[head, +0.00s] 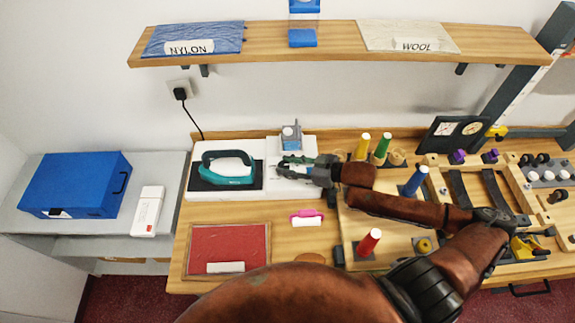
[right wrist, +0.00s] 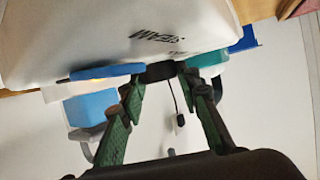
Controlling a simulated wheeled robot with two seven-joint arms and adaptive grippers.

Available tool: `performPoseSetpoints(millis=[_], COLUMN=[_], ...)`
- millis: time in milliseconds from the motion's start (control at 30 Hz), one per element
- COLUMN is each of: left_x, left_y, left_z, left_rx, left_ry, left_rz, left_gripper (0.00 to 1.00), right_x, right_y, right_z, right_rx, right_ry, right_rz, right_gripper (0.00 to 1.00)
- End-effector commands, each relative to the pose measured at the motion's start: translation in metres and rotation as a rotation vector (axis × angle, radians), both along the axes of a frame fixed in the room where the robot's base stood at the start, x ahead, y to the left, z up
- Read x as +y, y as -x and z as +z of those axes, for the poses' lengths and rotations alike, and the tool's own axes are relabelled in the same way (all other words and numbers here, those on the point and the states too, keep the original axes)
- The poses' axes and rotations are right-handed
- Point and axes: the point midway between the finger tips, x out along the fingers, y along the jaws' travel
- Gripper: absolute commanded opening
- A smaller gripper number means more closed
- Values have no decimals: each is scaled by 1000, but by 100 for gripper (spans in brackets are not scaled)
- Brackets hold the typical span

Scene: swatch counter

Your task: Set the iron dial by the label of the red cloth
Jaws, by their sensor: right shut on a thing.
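The red cloth (head: 228,247) lies flat on the counter at the front left. Its white label (head: 226,267) is at its lower edge, and no writing on it is legible. The teal and black iron (head: 229,172) rests on its dark pad on a white base, left of my right gripper (head: 285,168). In the right wrist view, the gripper (right wrist: 160,74) is shut on a small black dial (right wrist: 160,71) beside a white housing (right wrist: 120,30) marked STEAM. The fingers hide part of the dial, and I cannot read its setting. My left gripper is not in view.
A shelf (head: 330,43) above holds a blue NYLON cloth (head: 200,35) and a beige WOOL cloth (head: 400,33). A pink-and-white item (head: 306,218) lies below the gripper. A blue box (head: 75,183) stands far left.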

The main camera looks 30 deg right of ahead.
Motion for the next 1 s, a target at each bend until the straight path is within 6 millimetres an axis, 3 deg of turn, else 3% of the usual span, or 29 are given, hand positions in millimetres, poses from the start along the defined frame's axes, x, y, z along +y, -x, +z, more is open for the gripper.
performPoseSetpoints(millis=[800, 833, 1000], left_x=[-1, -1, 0], left_y=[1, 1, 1], left_z=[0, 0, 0], left_rx=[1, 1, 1], left_ry=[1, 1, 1], left_rz=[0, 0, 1], left_gripper=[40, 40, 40], right_x=[0, 0, -1], right_y=[0, 0, 0], right_z=[-1, -1, 0], right_rx=[2, 2, 1], right_ry=[-3, -3, -2], right_rz=[99, 99, 99], right_gripper=[6, 31, 43])
